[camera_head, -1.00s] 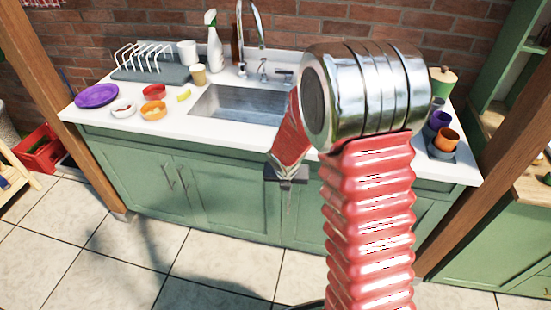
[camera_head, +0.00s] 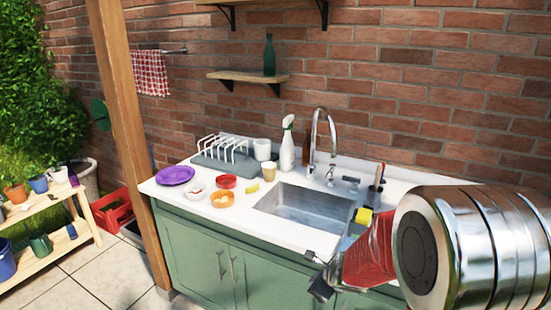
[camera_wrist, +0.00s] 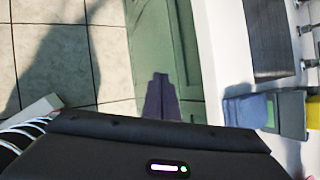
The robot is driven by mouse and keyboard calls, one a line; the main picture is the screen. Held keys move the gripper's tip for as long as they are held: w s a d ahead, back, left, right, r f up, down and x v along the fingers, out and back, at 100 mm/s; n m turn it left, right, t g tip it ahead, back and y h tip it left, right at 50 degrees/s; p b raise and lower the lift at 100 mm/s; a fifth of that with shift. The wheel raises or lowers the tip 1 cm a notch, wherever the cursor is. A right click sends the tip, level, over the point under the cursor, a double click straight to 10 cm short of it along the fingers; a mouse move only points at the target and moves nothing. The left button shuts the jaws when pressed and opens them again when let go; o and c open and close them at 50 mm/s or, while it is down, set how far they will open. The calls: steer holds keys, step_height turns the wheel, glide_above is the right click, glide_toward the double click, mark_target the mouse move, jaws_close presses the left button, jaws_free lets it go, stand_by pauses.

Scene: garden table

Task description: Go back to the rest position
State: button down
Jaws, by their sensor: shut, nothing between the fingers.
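My gripper (camera_head: 316,272) is at the end of my red and silver arm, in front of the sink counter in the head view. In the wrist view, its two dark fingers (camera_wrist: 160,92) lie side by side with nothing between them. They are in front of the green cabinet doors (camera_wrist: 165,45). My arm hides the right end of the counter in the head view.
The white counter (camera_head: 200,203) holds a purple plate (camera_head: 175,175), small bowls, a dish rack (camera_head: 222,155), a spray bottle (camera_head: 288,145) and a sink (camera_head: 305,205). A wooden post (camera_head: 135,150) stands at the left. The tiled floor (camera_head: 105,275) is open at lower left.

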steer(key=s+a+r+n+g+y, duration=0.1)
steer(key=s+a+r+n+y, duration=0.15)
steer(key=s+r+n, duration=0.4)
steer(key=s+a+r+n+g+y, duration=0.15)
steer(key=s+a+r+n, duration=0.25)
steer(key=s+n, duration=0.5)
steer(key=s+d+r+n+h, duration=0.6)
steer(key=s+d+r+n, duration=0.4)
steer(key=s, duration=0.4)
steer(key=shift+r+t, duration=0.3)
steer(key=shift+t, duration=0.15)
